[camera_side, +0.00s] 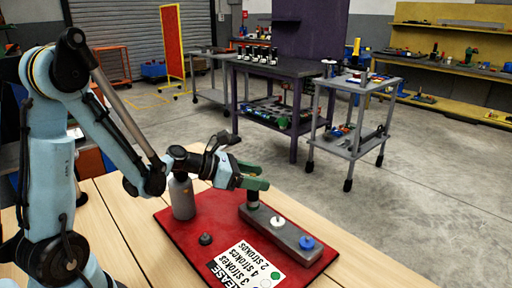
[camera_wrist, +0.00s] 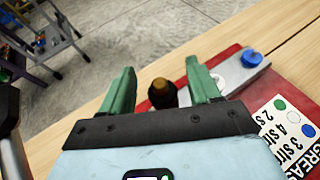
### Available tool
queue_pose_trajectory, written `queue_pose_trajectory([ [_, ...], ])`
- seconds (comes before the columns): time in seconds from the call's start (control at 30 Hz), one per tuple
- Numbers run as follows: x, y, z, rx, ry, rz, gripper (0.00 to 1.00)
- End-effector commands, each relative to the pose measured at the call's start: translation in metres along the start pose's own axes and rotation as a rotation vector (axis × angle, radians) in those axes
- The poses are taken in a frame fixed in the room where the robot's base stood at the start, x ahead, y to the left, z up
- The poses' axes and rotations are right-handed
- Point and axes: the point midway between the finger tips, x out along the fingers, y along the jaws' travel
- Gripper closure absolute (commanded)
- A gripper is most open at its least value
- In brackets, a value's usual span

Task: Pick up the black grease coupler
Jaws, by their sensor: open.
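A black coupler with a brownish tip (camera_wrist: 162,93) stands between the two green fingers of my gripper (camera_wrist: 160,70) in the wrist view. A gap shows on each side of it, so the fingers are open around it and not closed on it. In the side view my gripper (camera_side: 255,177) is over the far left end of a grey bar (camera_side: 290,236). The dark body of the coupler (camera_side: 252,200) shows below the fingers at that end, its top partly hidden by them. I cannot tell how it is seated there.
The bar lies on a red mat (camera_side: 225,215) and carries a white cap (camera_side: 277,222) and a blue cap (camera_side: 306,242). A grey bottle (camera_side: 182,197) stands left of my gripper. A small dark knobbed piece (camera_side: 205,239) and a printed card (camera_side: 245,262) lie in front.

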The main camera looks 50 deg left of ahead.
Motion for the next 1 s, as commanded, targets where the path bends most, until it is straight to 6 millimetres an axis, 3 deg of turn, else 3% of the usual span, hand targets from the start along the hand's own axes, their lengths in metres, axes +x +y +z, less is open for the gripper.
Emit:
queue_pose_trajectory([
  [0.13,0.0116,-0.0002,-0.0001,0.001,0.000,-0.001,0.38],
  [0.4,0.0130,0.0000,-0.0001,0.000,0.000,0.001,0.38],
  [0.8,0.0127,0.0001,0.0001,0.000,0.000,0.000,0.99],
  [1.0,0.0126,0.0001,0.0002,0.000,0.000,0.000,1.00],
])
